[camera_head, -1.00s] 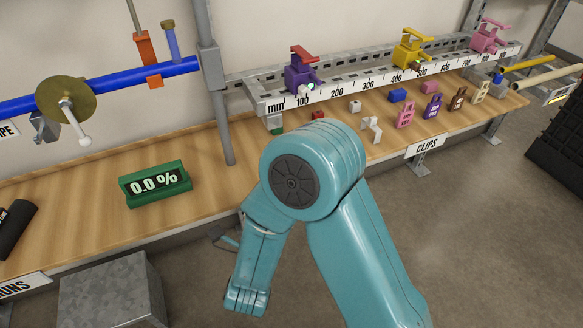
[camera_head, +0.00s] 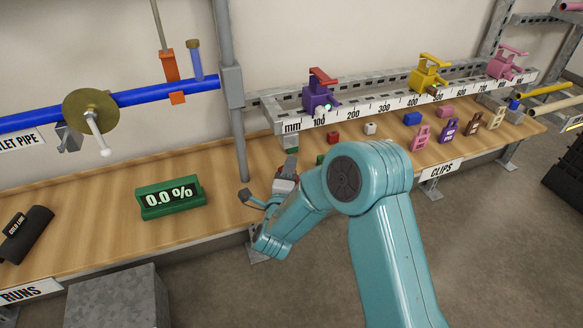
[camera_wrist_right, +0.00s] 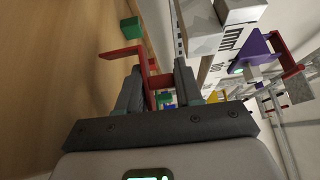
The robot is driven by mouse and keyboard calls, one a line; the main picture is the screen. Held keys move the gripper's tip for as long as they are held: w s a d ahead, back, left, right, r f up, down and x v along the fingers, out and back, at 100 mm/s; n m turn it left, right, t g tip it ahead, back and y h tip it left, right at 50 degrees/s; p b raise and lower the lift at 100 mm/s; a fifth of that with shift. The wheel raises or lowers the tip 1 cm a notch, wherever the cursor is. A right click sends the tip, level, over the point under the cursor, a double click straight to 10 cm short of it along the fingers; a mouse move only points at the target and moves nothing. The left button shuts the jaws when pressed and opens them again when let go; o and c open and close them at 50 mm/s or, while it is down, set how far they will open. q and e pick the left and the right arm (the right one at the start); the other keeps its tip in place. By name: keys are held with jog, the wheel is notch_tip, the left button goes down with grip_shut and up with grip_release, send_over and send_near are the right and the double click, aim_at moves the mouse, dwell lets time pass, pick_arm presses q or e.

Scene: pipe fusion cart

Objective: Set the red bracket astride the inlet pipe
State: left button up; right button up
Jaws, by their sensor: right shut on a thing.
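The blue inlet pipe (camera_head: 135,98) runs across the wall at the left in the head view, with a label partly reading "LET PIPE" below it. My right gripper (camera_head: 268,178) is over the front part of the bench, right of the green display and below and right of the pipe, well apart from it. In the right wrist view, the right gripper (camera_wrist_right: 158,85) is shut on the red bracket (camera_wrist_right: 124,52), an angular red piece whose arm sticks out past the fingers. Its lower part is hidden between them. My left gripper is not in view.
A brass disc (camera_head: 91,111) with a white handle and an orange clamp (camera_head: 170,66) sit on the pipe. A grey post (camera_head: 233,100) stands between pipe and ruler rail (camera_head: 390,103). The green display (camera_head: 169,197) reads 0.0 %. Small clips and blocks lie at right.

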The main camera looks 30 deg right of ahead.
jog(key=shift+x, duration=0.85)
jog(key=shift+f, duration=0.35)
jog(key=shift+f+b, duration=0.2)
jog(key=shift+b, duration=0.1)
jog(key=o, duration=0.9)
jog(key=shift+r, duration=0.1)
jog(key=shift+o, duration=0.2)
jog(key=shift+r, duration=0.1)
